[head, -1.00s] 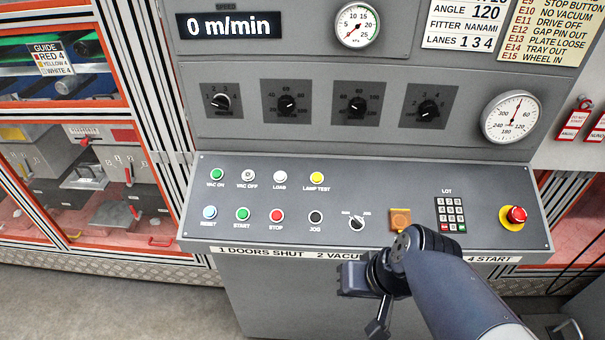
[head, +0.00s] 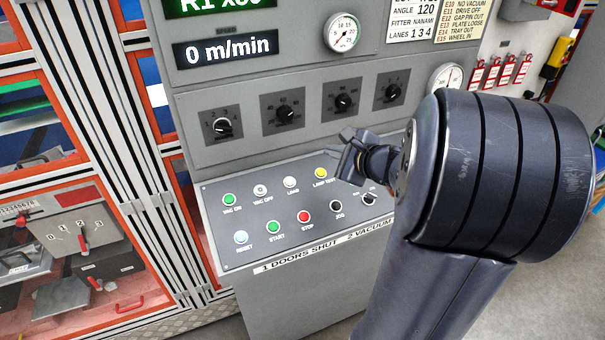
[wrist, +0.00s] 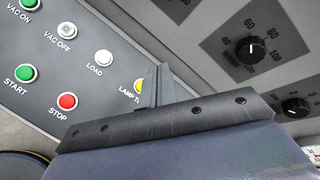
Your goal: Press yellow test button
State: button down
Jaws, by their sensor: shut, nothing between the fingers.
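The yellow lamp test button (head: 321,172) sits at the right end of the upper button row on the sloped grey panel. In the wrist view the yellow button (wrist: 139,86) is partly hidden behind my finger. My gripper (head: 345,160) is shut and empty, just right of the button in the head view. In the wrist view my gripper (wrist: 160,80) overlaps the button's right edge and part of its label. I cannot tell whether it touches the button.
The white load button (head: 291,183) is left of the yellow one. The red stop button (head: 303,217) and black jog button (head: 336,206) lie below. A row of black knobs (head: 343,103) stands on the upright face behind. My arm hides the panel's right part.

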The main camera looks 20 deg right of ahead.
aim_at(321, 173)
jog(key=shift+w+d+r+m, duration=0.1)
jog(key=shift+d+r+m, duration=0.05)
jog(key=shift+d+m, duration=0.25)
jog(key=shift+a, duration=0.1)
jog(key=w+f+b, duration=0.1)
jog(key=f+b, duration=0.1)
jog(key=w+f+b, duration=0.1)
jog(key=f, duration=0.1)
jog(key=f+b, duration=0.2)
jog(key=f, duration=0.1)
jog(key=shift+w+b, duration=0.3)
jog(key=shift+w, duration=0.1)
jog(key=shift+w+f+b, duration=0.35)
jog(key=shift+f+b, duration=0.25)
jog(key=shift+b, duration=0.05)
jog(key=shift+f, duration=0.15)
dwell(1.1)
jog(key=shift+w+f+b, duration=0.15)
jog(key=shift+f+b, duration=0.1)
jog(key=shift+b, duration=0.35)
